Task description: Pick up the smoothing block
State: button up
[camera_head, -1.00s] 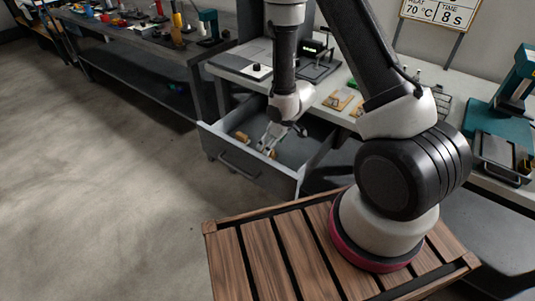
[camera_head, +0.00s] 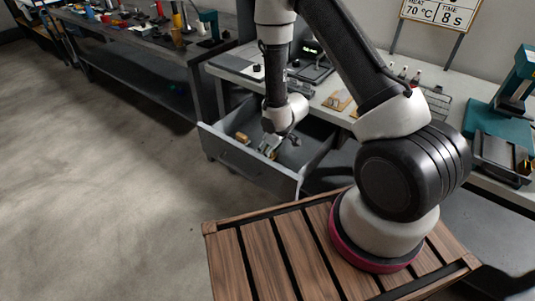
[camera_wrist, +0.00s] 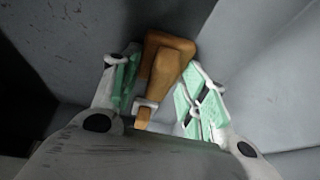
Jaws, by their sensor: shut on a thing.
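The smoothing block is an orange-brown wooden piece with a raised grip (camera_wrist: 163,66), seen between my fingers in the wrist view. My gripper (camera_wrist: 158,92) is shut on it, with green-padded fingers on its left and right sides. In the head view my gripper (camera_head: 268,148) is low inside the open grey drawer (camera_head: 245,170). There the held block is mostly hidden by my fingers. The lower part of the block is also partly hidden in the wrist view.
The drawer walls stand close around my gripper. The workbench (camera_head: 335,88) above carries several tools and trays. The floor (camera_head: 100,190) in front of the drawer is clear.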

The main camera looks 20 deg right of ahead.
jog(key=shift+r, duration=0.1)
notch_tip(320, 180, up, 10)
jog(key=shift+f, duration=0.1)
dwell(0.3)
